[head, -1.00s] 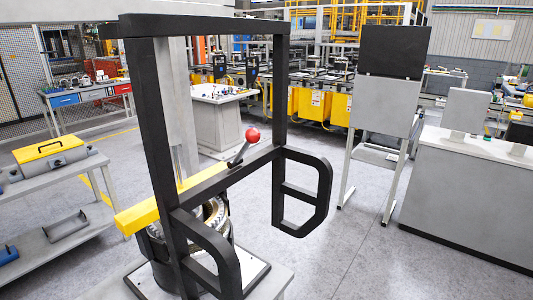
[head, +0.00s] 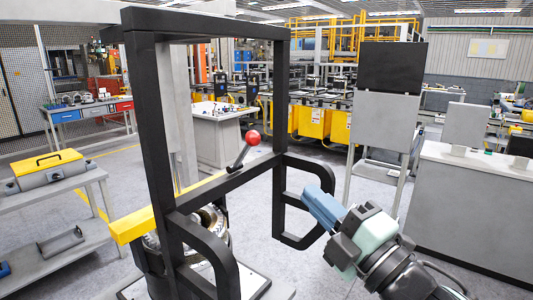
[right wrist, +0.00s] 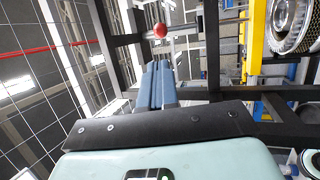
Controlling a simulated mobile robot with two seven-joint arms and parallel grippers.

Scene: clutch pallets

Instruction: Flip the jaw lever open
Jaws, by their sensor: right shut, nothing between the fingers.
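The jaw lever (head: 240,155) is a short dark arm with a red ball knob (head: 253,137), tilted up to the right above the crossbar of a black frame (head: 146,130). The red knob (right wrist: 160,30) also shows in the right wrist view, beyond the fingertips. My right gripper (head: 312,200) has blue fingers shut together, with nothing between them. It is to the right of the lever and lower in the picture, near the frame's right handle, and apart from the knob. In the right wrist view the fingers (right wrist: 158,75) point toward the knob. My left gripper is not in view.
The frame's black handles (head: 298,225) stick out near my right gripper. A yellow bar (head: 130,226) and a round metal clutch part (head: 208,222) lie behind the frame. A grey shelf (head: 95,240) stands left and a grey cabinet (head: 475,205) right. Open floor lies between.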

